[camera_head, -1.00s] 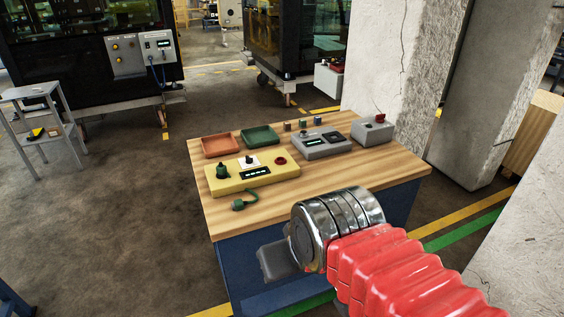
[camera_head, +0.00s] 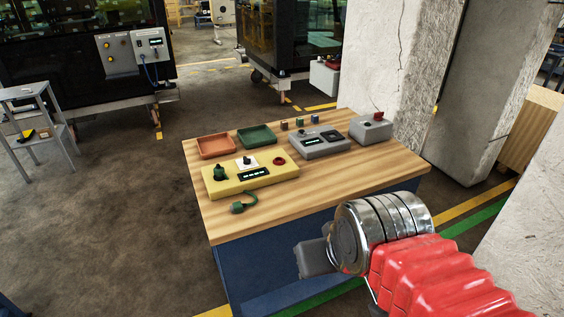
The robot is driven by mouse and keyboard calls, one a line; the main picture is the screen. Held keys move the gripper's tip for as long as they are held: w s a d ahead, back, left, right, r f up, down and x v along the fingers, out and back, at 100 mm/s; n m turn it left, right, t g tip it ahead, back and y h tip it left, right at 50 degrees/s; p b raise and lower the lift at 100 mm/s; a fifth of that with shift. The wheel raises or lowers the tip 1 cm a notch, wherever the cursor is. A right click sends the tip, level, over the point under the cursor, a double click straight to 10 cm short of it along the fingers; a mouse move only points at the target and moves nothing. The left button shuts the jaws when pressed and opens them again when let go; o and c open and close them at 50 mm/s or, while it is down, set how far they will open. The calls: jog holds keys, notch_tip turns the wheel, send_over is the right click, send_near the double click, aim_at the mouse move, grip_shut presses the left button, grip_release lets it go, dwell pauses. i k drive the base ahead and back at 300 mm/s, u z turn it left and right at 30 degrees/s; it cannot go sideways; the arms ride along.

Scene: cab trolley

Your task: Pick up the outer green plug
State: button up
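A green plug (camera_head: 238,208) lies on the wooden table top near its front left edge, in front of a yellow box. A green cable (camera_head: 252,198) curves from it to the box. A second green plug-like piece (camera_head: 219,173) stands upright on the left end of the yellow box (camera_head: 262,182). I cannot tell for sure which one counts as outer. My gripper (camera_head: 314,259) is a grey block at the end of my arm, in front of the table, lower and to the right of the lying plug. It is apart from both green pieces. Its fingers cannot be made out.
The wooden table (camera_head: 350,178) also bears an orange tray (camera_head: 216,146), a green tray (camera_head: 257,137), a grey device (camera_head: 320,143) and a grey box with a red button (camera_head: 370,127). The right front of the top is bare. A concrete pillar (camera_head: 385,60) stands behind.

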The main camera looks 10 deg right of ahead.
aim_at(237, 207)
jog(key=z, duration=0.05)
jog(key=i, duration=0.85)
jog(key=z, duration=0.1)
